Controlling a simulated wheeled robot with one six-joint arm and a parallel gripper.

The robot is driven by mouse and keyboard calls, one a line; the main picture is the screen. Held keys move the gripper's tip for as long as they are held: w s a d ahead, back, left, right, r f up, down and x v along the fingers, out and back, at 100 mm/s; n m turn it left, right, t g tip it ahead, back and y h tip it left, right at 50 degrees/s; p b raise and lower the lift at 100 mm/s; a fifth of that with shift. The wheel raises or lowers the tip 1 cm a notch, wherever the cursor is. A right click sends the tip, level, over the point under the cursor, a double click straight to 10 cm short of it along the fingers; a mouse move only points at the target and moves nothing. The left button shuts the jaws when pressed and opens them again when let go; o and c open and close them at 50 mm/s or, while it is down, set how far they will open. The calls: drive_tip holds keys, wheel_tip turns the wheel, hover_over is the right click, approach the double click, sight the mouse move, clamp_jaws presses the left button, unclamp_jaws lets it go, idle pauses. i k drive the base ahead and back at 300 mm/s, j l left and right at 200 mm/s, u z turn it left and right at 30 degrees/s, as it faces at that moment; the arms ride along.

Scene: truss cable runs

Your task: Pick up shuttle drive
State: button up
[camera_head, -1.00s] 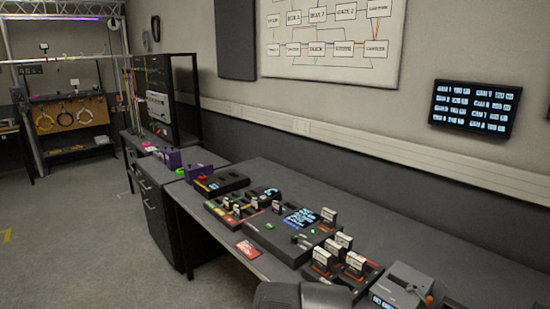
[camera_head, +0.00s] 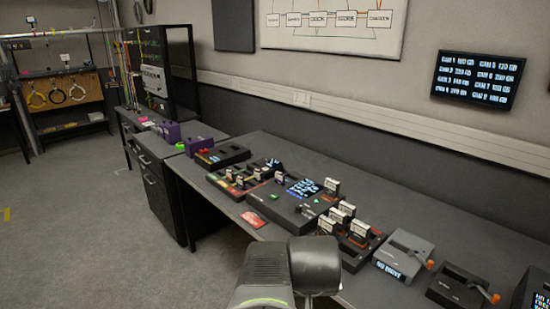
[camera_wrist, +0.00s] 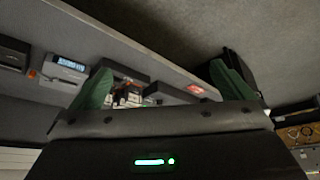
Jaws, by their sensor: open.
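Several small drives with pale labels stand upright in docks on the dark bench. One group of drives (camera_head: 337,215) sits in an orange-trimmed dock, and a single drive (camera_head: 332,186) stands at the back of the console with a lit screen. I cannot tell which is the shuttle drive. In the wrist view, small drives (camera_wrist: 128,96) show blurred beyond my gripper. My gripper (camera_wrist: 165,77) has its two green fingers spread wide with nothing between them, apart from the drives. In the head view my arm is at the bottom, in front of the bench edge.
A grey unit with an orange knob (camera_head: 403,255) reads "NO DRIVE". A dark unit (camera_head: 460,288) stands to its right. A red card (camera_head: 252,219) lies near the bench's front edge. Purple boxes (camera_head: 196,144) stand farther left. The bench's back right (camera_head: 420,205) is clear, as is the floor at left.

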sight(331, 187)
drive_tip(key=i+j, duration=0.15)
drive_tip(key=i, duration=0.65)
drive_tip(key=i+j+u, duration=0.1)
drive_tip(key=i, duration=0.75)
